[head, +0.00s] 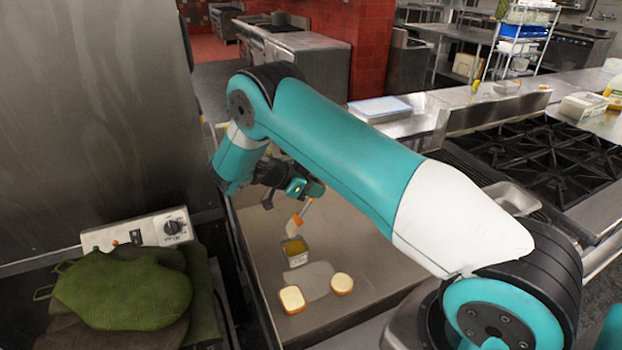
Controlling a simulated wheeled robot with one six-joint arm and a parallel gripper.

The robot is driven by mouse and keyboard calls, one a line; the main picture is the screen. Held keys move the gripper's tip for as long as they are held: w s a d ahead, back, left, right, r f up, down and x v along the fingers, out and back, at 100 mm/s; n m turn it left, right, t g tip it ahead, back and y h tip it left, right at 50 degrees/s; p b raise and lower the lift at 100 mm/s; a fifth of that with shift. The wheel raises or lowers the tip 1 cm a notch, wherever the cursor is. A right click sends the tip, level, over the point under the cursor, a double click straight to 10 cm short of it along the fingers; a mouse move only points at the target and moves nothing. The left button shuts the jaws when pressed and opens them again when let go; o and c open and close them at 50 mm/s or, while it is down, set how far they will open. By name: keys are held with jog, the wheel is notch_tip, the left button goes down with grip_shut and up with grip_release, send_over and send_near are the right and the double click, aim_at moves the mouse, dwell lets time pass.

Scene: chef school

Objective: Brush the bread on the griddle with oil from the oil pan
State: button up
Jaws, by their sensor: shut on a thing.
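My gripper (308,191) hangs over the griddle (365,250) and is shut on a brush (295,222) with an orange part and pale bristles. The brush points down and to the left, above and just behind the small metal oil pan (296,262). The pan stands on the griddle with yellowish oil in it. I cannot tell whether the bristles touch the pan. Two slices of bread lie on the griddle in front of the pan: a left slice (292,299) and a right slice (341,283). A grey patch shows on the griddle between them.
A green cloth or mitt (122,290) lies at the left beside a control panel with a knob (172,228). A tall steel wall (90,120) rises at the left. A gas range (545,155) and an empty metal tray (512,198) are at the right.

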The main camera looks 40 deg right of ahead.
aim_at(310, 204)
jog(key=shift+d+f+b, duration=0.15)
jog(key=shift+f+b, duration=0.65)
jog(key=shift+f, duration=2)
jog(key=shift+s+f+b, duration=0.1)
jog(key=shift+f+b, duration=0.5)
jog(key=shift+b, duration=0.35)
dwell(0.5)
jog(key=shift+r, duration=0.1)
jog(key=shift+r+p, duration=1.35)
jog(key=shift+r, duration=2.1)
jog(key=shift+w+f+n+t+b, duration=0.2)
jog(key=shift+f+n+t+b, duration=0.25)
jog(key=shift+n+b, duration=0.2)
jog(key=a+f+n+t+b, duration=0.1)
jog(key=n+t+b, duration=0.1)
jog(key=f+n+t+y+b, duration=0.1)
jog(key=n+t+b, duration=0.1)
jog(key=n+t, duration=0.1)
jog(key=a+f+n+t+b, duration=0.1)
jog(key=n+t+b, duration=0.1)
jog(key=n, duration=0.1)
jog(key=shift+w+a+f+t, duration=0.25)
jog(key=shift+a+f, duration=0.05)
jog(key=shift+f, duration=0.1)
jog(key=s+a+f+n+t+y+b, duration=0.2)
jog(key=s+a+n+t+y+b, duration=0.3)
jog(key=a+n, duration=0.3)
jog(key=shift+s+f+y+b, duration=0.3)
jog(key=shift+s+y, duration=0.2)
jog(key=shift+y, duration=0.3)
